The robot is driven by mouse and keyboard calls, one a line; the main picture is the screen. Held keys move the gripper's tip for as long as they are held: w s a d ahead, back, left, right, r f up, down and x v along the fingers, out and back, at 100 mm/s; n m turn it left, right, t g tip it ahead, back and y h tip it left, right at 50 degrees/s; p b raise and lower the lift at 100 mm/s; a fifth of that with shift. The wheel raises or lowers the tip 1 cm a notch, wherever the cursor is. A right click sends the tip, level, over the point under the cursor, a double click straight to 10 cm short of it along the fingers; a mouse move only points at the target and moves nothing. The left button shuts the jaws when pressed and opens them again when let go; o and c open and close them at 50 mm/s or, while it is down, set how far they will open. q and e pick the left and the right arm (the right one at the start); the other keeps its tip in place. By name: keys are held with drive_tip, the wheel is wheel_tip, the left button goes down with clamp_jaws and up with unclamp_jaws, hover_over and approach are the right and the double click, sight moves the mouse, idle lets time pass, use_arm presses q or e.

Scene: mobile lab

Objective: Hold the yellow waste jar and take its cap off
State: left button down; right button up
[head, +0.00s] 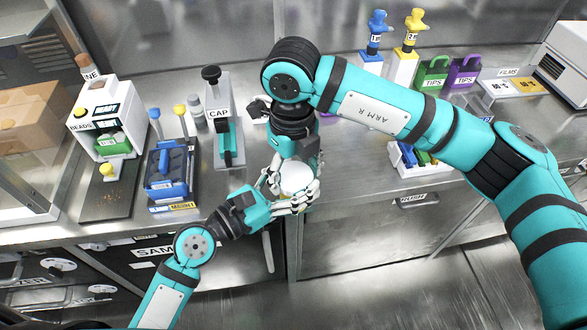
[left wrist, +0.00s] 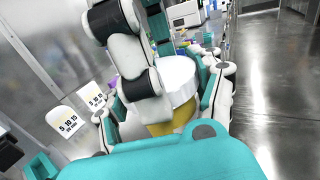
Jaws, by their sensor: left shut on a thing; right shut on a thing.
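The yellow waste jar (left wrist: 165,127) shows in the left wrist view as a yellow body under a wide white cap (left wrist: 178,82). No gap shows between cap and body there. My right gripper (head: 295,168) reaches down from above and is shut on the cap. Its exact finger contact is partly hidden.
The jar is held in front of the steel bench (head: 340,190). On the bench stand the CAP stand (head: 222,125), a blue device (head: 168,170), a white bead dispenser (head: 95,115), a white rack (head: 410,160) and green and purple TIPS boxes (head: 432,75). Open floor lies in front.

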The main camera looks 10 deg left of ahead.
drive_tip(key=shift+s+a+n, duration=0.15)
drive_tip(key=shift+n, duration=0.4)
drive_tip(key=shift+s+a+n, duration=0.15)
drive_tip(key=shift+n, duration=0.4)
drive_tip(key=o, duration=1)
drive_tip(key=shift+o, duration=1.4)
drive_tip(key=shift+w+d, duration=0.1)
drive_tip(key=shift+d, duration=0.05)
drive_tip(key=shift+w+r, duration=0.1)
